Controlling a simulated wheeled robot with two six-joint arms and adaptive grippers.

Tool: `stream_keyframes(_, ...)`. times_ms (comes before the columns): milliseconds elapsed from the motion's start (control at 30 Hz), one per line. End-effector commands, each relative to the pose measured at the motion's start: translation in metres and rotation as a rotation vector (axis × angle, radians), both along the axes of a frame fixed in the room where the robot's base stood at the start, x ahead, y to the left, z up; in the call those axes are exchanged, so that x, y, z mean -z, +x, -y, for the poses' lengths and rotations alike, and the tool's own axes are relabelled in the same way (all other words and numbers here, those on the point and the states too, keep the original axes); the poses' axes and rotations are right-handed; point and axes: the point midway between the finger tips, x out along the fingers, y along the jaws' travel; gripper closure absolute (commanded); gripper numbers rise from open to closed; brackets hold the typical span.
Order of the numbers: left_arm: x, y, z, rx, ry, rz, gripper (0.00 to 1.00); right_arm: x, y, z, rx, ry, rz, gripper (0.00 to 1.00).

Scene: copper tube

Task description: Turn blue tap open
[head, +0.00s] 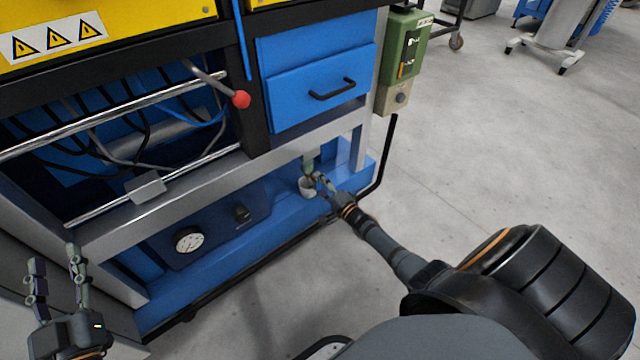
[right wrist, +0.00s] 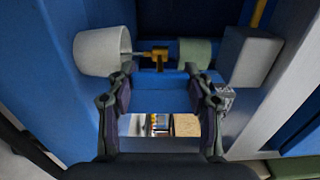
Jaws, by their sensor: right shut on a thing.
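A small brass-coloured tap fitting (right wrist: 155,54) sits between a white cup-like cylinder (right wrist: 102,52) and a green cylinder (right wrist: 194,53) in the right wrist view. The blue tap handle is hard to tell from the blue panel behind. My right gripper (head: 322,180) is at this spot on the lower blue ledge, beside the white cylinder (head: 307,187). The angle of the handle cannot be made out. My left gripper (head: 54,258) is open and empty at the lower left.
A pressure gauge (head: 188,240) and a black knob (head: 242,214) are on the dark panel left of my right gripper. A grey beam (head: 170,197) runs above. A grey box (right wrist: 252,56) stands right of the tap.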

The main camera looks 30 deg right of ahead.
Motion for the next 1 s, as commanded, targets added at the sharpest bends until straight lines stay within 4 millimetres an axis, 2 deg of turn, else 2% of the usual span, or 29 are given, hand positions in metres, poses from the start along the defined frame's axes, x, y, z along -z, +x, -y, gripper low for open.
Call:
stream_keyframes(433,0.0038,0.0004,0.0000,0.000,0.000,-0.015,0.60,0.0002,0.0000,0.0007,0.001,0.010,-0.002,0.80)
stream_keyframes(467,0.0037,0.0004,0.0000,0.000,0.000,-0.015,0.60,0.0002,0.0000,0.0007,0.001,0.010,-0.002,0.47)
stream_keyframes(633,0.0037,0.0003,0.0000,0.000,0.000,-0.015,0.60,0.0002,-0.0001,0.0005,0.001,0.010,-0.002,0.25)
stream_keyframes(1000,0.0029,0.0007,0.0000,0.000,0.002,-0.011,0.60,0.0012,-0.0050,0.0009,0.001,0.009,-0.003,0.25)
